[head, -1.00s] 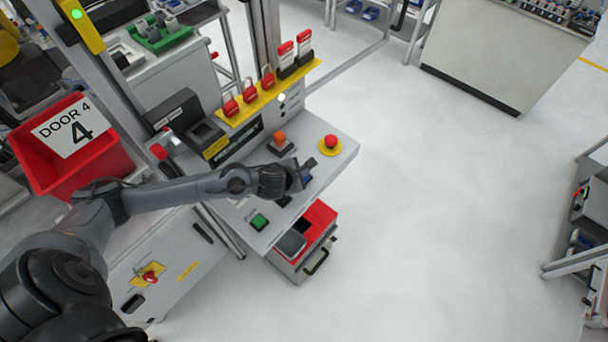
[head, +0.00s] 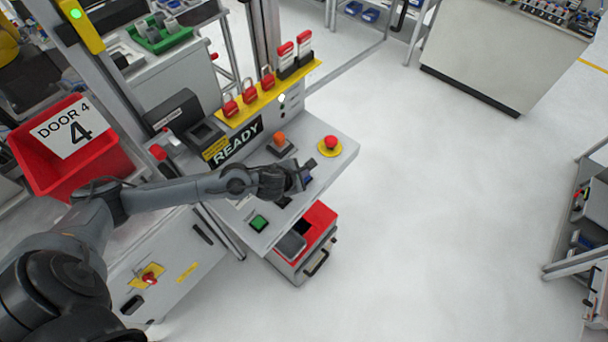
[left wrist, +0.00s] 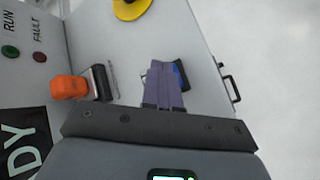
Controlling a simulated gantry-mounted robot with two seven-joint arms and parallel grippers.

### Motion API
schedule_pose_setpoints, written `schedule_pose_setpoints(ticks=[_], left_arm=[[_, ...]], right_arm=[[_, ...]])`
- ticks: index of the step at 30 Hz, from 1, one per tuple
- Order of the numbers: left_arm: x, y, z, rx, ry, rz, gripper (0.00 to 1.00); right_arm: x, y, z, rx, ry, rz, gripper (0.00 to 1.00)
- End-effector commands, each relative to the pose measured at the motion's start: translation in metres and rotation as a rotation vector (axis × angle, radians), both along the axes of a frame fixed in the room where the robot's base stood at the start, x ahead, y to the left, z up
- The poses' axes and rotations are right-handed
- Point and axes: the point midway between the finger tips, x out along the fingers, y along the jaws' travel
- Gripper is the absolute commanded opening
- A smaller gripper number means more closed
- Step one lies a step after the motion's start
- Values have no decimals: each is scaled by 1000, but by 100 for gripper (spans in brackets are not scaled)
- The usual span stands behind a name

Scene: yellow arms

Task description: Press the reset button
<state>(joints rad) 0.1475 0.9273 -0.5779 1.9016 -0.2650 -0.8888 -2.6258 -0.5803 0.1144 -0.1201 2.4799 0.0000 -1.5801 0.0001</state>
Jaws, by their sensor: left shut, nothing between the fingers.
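The sloped grey console panel (head: 322,165) carries the buttons. A small blue piece on a dark base, likely the reset button (head: 307,179), is mostly hidden behind my left gripper (head: 303,172). Its blue and dark edge (left wrist: 181,74) shows just beyond my fingers in the left wrist view. My left gripper's fingers (left wrist: 163,84) are shut together and empty, their tips at or just above that blue piece. I cannot tell whether they touch it. The display (head: 238,145) reads READY in white on black. My right gripper is not in view.
A red mushroom button (head: 331,142) on a yellow disc, an orange-topped switch (head: 279,138) and a green button (head: 259,222) surround the gripper on the panel. Red padlocks (head: 249,94) hang on a yellow strip behind. Open floor lies to the right.

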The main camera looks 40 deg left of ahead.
Motion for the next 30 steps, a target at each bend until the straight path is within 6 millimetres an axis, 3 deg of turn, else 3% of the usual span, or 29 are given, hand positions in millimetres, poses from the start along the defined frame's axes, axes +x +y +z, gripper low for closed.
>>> schedule_pose_setpoints(ticks=[7,20,30], left_arm=[[0,0,12,1,0,-1,0],[0,0,14,1,0,-1,0],[0,0,40,1,-1,0,0]], right_arm=[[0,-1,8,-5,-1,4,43],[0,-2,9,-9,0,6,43],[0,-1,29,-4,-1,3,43]])
